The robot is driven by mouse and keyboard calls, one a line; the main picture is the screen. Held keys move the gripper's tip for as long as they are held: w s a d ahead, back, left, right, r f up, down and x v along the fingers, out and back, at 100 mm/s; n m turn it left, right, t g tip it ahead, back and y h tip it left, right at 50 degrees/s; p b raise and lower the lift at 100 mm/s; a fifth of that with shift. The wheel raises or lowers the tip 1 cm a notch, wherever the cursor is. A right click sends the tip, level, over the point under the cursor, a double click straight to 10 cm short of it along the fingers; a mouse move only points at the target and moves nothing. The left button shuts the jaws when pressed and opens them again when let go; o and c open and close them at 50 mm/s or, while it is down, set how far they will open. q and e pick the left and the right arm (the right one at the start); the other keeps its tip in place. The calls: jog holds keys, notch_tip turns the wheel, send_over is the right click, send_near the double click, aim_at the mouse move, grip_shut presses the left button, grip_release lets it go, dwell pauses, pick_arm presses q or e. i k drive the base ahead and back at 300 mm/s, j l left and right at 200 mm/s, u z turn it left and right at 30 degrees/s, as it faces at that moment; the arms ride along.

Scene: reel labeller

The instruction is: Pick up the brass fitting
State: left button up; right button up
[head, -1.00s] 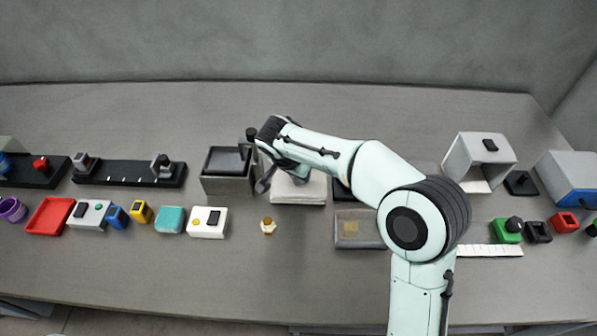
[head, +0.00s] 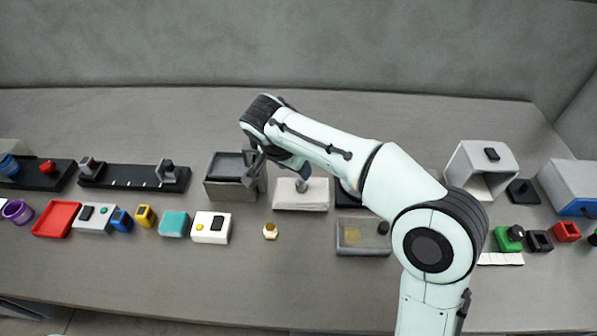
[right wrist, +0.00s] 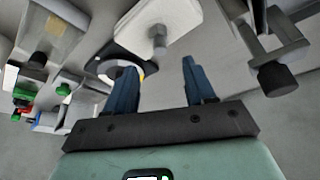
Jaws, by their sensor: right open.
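The brass fitting (head: 270,231) is a small gold piece with a pale base. It stands on the grey table in the head view, in front of a white block (head: 301,196) and right of a white two-button box. I cannot make it out in the right wrist view. My right gripper (head: 297,170) is mostly hidden by its own arm in the head view, behind the fitting and over the white block. The right wrist view shows its two dark blue fingers (right wrist: 158,82) apart, with nothing between them. My left gripper is not in view.
A grey box (head: 228,190) with a black-knobbed post stands left of the white block. A clear-lidded tray (head: 362,248) lies to the right of the fitting. A white box (head: 211,238) is on its left. The table in front of the fitting is clear.

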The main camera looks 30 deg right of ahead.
aim_at(271, 231)
jog(key=k+j, duration=0.7)
jog(key=k, duration=0.15)
